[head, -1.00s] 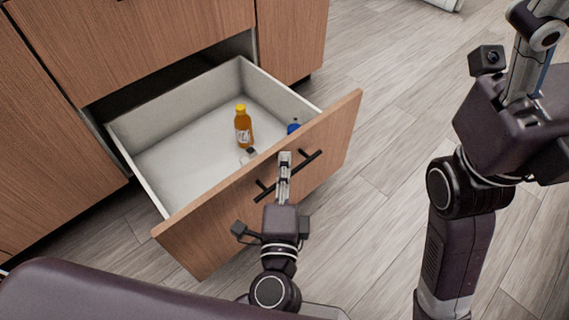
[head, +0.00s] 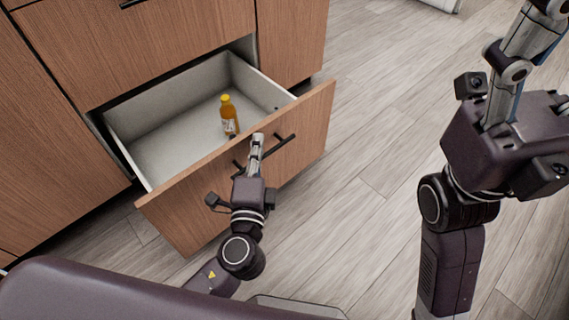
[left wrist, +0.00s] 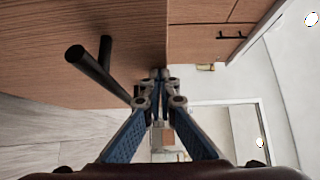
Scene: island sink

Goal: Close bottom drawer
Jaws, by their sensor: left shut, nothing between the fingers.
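The bottom drawer (head: 300,113) is partly open, with a wooden front, pale inner walls and a black bar handle (head: 283,143). An amber bottle with a yellow cap (head: 229,117) stands inside it. My left gripper (head: 257,138) is shut and empty, at the upper part of the drawer front beside the handle. In the left wrist view the shut fingertips (left wrist: 160,76) are close to the wooden front, and the handle (left wrist: 92,70) is to their left. Whether the tips touch the wood I cannot tell. My right gripper's fingers are not in view; only part of my right arm shows.
Wooden cabinet fronts (head: 140,45) surround the drawer opening, with another drawer above it and a panel on each side. The grey plank floor (head: 390,110) is clear to the right of the drawer.

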